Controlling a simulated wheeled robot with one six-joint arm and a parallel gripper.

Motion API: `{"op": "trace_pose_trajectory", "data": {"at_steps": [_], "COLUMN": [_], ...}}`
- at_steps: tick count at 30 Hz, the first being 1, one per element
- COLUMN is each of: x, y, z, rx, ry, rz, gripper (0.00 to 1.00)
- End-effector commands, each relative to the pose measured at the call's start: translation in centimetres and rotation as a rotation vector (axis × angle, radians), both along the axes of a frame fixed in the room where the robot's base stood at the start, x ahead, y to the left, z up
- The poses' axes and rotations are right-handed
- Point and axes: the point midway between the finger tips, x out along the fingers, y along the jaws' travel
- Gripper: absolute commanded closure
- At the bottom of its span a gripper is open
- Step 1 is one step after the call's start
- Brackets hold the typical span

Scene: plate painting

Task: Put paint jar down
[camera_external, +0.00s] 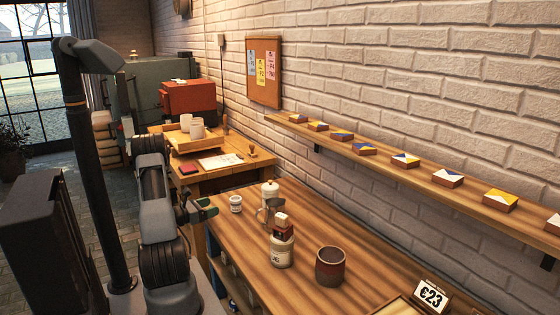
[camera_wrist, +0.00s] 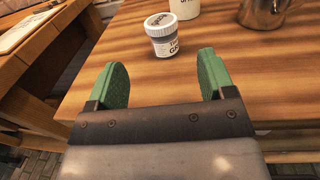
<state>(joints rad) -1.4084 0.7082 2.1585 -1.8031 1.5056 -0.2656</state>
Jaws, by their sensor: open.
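My gripper (camera_external: 203,207) is open with green fingers, left of the jar in the external view. In the wrist view my gripper (camera_wrist: 163,82) has nothing between its fingers. The jar stands beyond the fingertips, apart from them.
A second table (camera_external: 213,168) with a tray stands behind. Table surface around the jar's front is clear.

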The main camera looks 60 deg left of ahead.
Motion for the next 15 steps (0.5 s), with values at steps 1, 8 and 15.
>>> {"op": "trace_pose_trajectory", "data": {"at_steps": [1,8,15], "x": [-0.5,-1.5,-1.5], "y": [0.0,-0.1,-0.2], "z": [0.0,0.0,0.0], "rx": [0.000,0.000,0.000], "ry": [-0.001,-0.001,-0.001], "rz": [0.003,0.000,0.000], "gripper": [0.24,0.24,0.24]}}
